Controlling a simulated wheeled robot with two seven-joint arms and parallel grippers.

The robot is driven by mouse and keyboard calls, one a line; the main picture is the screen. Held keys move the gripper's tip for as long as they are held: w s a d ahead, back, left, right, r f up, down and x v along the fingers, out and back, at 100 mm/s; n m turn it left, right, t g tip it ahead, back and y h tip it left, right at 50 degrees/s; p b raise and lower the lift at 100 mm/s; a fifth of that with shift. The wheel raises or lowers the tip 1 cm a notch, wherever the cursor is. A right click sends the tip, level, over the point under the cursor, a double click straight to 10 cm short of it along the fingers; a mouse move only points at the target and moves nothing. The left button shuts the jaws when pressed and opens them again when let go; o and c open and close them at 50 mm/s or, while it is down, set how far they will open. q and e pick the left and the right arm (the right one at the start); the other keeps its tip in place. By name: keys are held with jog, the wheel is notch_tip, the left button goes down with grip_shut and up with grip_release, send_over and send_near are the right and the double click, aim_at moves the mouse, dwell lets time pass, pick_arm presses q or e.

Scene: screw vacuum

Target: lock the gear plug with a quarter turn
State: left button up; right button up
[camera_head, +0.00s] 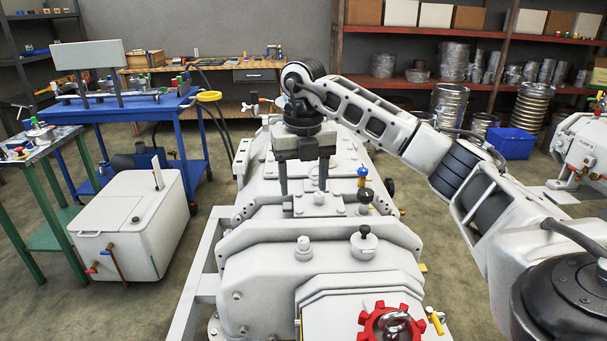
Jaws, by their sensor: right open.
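My right gripper (304,187) points down over the pale grey pump (260,262), its two dark fingers spread apart. A small pale fitting (318,198) shows on the pump top near the right fingertip. I cannot tell whether they touch. Nearer stand a pale plug with a round top (304,244) and a dark-knobbed plug (364,240), both upright. A red toothed wheel (367,325) with a metal ring sits at the front end, cut by the lower edge. Which of these is the gear plug is not clear. My left gripper is out of view.
A yellow-and-blue fitting (362,175) and a black knob (365,196) stand right of the gripper. A white tank (130,225) and blue bench (130,110) are at left. Shelves (420,30) stand behind. My right arm spans the right side.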

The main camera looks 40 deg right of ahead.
aim_at(304, 242)
jog(key=shift+r, duration=0.7)
jog(key=shift+c, duration=1.3)
jog(key=f, duration=0.4)
jog(key=f+b, duration=0.1)
jog(key=f, duration=0.9)
jog(key=shift+s+a, duration=0.15)
jog(key=shift+s, duration=0.15)
jog(key=shift+f, duration=0.55)
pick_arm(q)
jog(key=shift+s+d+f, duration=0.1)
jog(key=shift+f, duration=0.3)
pick_arm(e)
jog(key=shift+f, duration=0.2)
